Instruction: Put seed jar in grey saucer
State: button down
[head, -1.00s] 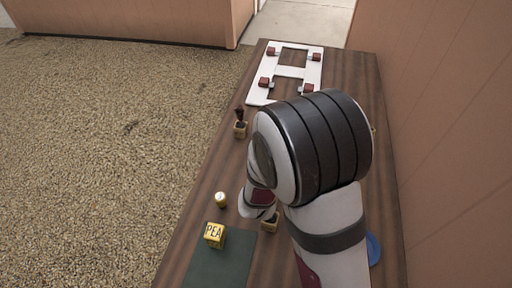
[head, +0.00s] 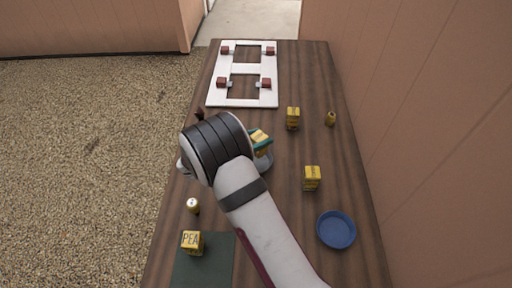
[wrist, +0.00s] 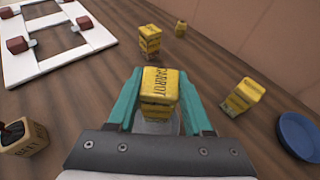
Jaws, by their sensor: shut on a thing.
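A yellow block-shaped seed jar labelled CARROT (wrist: 160,82) is held between the teal fingers of my gripper (wrist: 159,92). In the head view the jar (head: 259,138) shows just right of my dark wrist, upright or nearly so. The grey saucer (head: 266,163) is mostly hidden under the jar and my gripper; a grey patch of it shows between the fingers in the wrist view (wrist: 150,127). The jar is over the saucer, but I cannot tell whether it touches it.
Yellow jars stand to the right (head: 312,178) and farther back (head: 293,118), with a small one (head: 330,118) by the wall. A blue saucer (head: 336,229) is front right. A PEA jar (head: 192,242) stands by the green mat (head: 205,268). A white frame (head: 211,97) lies at the back.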

jog(key=shift+w+a+f, duration=0.1)
jog(key=shift+a+f, duration=0.1)
jog(key=shift+f, duration=0.9)
jog(key=shift+a+f, duration=0.2)
jog(key=shift+f, duration=0.9)
jog(key=shift+f, duration=0.1)
jog(key=shift+c, duration=1.5)
grip_release()
